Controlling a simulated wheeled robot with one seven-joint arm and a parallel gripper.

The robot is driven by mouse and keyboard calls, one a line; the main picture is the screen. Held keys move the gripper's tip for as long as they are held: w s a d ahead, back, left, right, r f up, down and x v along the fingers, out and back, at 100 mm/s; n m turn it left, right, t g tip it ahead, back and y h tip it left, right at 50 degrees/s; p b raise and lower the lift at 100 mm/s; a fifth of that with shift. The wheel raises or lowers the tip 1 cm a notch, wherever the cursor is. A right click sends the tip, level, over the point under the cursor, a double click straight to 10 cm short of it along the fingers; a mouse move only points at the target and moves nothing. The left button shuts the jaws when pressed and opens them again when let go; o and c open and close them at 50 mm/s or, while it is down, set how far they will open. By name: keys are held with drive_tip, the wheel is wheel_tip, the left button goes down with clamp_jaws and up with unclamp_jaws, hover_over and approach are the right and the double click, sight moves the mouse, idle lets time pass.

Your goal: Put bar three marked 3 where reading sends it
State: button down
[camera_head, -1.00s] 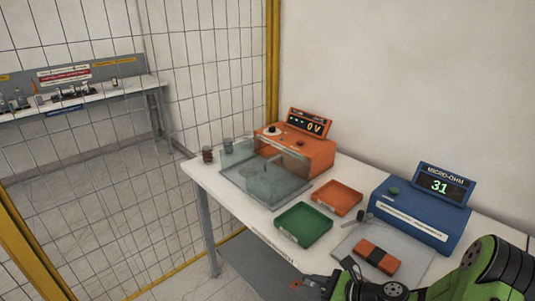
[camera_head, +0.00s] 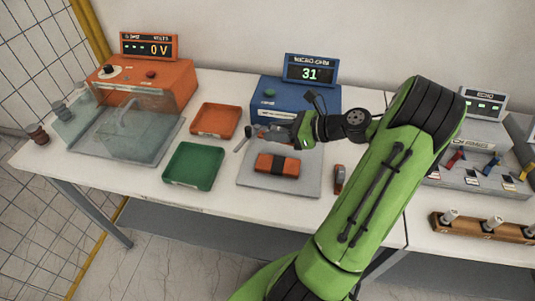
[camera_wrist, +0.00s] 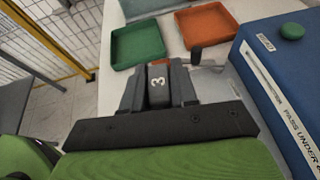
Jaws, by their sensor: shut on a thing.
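In the wrist view, my gripper (camera_wrist: 158,88) is shut on a dark bar (camera_wrist: 158,82) marked with a white 3. In the head view, my gripper (camera_head: 268,132) is above the grey plate in front of the blue micro-ohm meter (camera_head: 272,96); the bar is too small to make out there. The meter's display (camera_head: 310,73) reads 31. A green tray (camera_head: 193,164) and an orange tray (camera_head: 215,120) stand left of the plate and look empty. In the wrist view, the green tray (camera_wrist: 138,43) and orange tray (camera_wrist: 208,23) are beyond the bar. The meter's label starts "PASS UNDER"; its number is unreadable.
An orange and black block (camera_head: 278,165) lies on the grey plate (camera_head: 255,183). An orange tester (camera_head: 165,77) reading 0 V, with a clear cover (camera_head: 125,125), stands at left. A small orange-and-dark item (camera_head: 339,179) lies right of the plate. A wooden rack (camera_head: 480,228) is at far right.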

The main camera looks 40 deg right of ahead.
sight(276, 163)
drive_tip(key=shift+s+r, duration=0.1)
drive_tip(key=shift+s, duration=0.35)
drive_tip(key=f+b, duration=0.1)
drive_tip(key=f, duration=0.4)
drive_tip(key=f+b, duration=0.1)
drive_tip(key=f, duration=0.3)
drive_tip(key=shift+w+f, duration=0.2)
drive_tip(key=shift+f, duration=0.15)
drive_tip(key=shift+a, duration=0.1)
drive_tip(key=shift+f, duration=0.2)
drive_tip(key=c, duration=0.9)
unclamp_jaws()
drive_tip(key=shift+f+b, duration=0.15)
drive_tip(key=shift+b, duration=0.55)
